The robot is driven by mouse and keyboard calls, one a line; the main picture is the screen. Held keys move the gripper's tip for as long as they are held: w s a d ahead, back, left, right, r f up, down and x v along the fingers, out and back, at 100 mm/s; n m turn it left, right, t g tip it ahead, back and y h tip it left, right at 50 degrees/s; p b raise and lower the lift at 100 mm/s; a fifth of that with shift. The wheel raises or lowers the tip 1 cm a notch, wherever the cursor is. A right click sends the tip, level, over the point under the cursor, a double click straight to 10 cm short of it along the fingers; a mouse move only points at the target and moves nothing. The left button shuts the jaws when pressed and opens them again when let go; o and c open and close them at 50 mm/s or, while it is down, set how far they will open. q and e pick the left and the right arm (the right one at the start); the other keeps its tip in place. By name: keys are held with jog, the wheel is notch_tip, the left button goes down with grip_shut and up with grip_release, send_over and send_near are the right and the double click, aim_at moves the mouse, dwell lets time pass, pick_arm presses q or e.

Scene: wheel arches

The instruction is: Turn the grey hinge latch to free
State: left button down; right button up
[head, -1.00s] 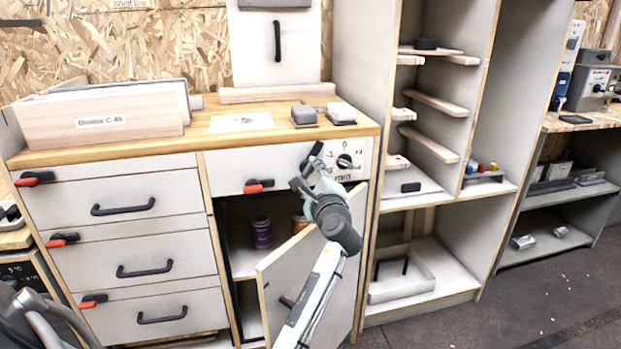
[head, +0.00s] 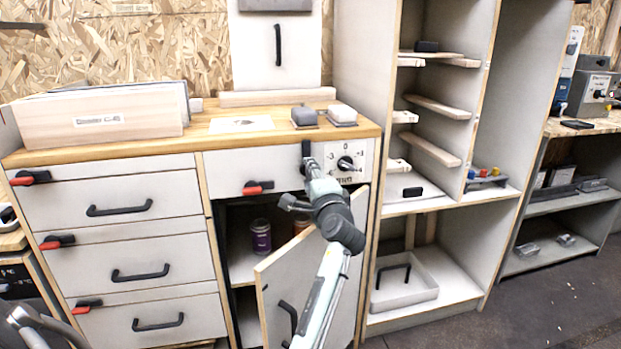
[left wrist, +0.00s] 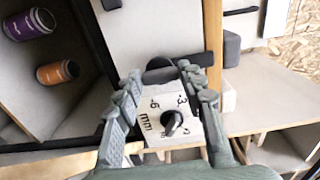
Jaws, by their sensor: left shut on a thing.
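The grey hinge latch (head: 306,150) is a small dark piece on the cabinet front, just left of the white dial panel, and looks upright. In the left wrist view the latch (left wrist: 160,72) shows as a dark rounded piece between the fingertips. My left gripper (head: 309,165) is at the latch and shut on it; its two fingers (left wrist: 160,75) flank the piece in the wrist view. The fingers hide part of the latch, so its exact angle is hard to read.
The dial panel (head: 358,152) with a black knob (head: 345,163) is close on the right. A red-and-black handle (head: 258,187) is to the left. Below, a cabinet door (head: 310,260) stands open, with a purple can (head: 261,236) inside. Grey blocks (head: 304,117) sit on the worktop above.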

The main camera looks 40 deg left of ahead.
dwell(0.3)
pick_arm(q)
jog(key=c, duration=0.9)
grip_release()
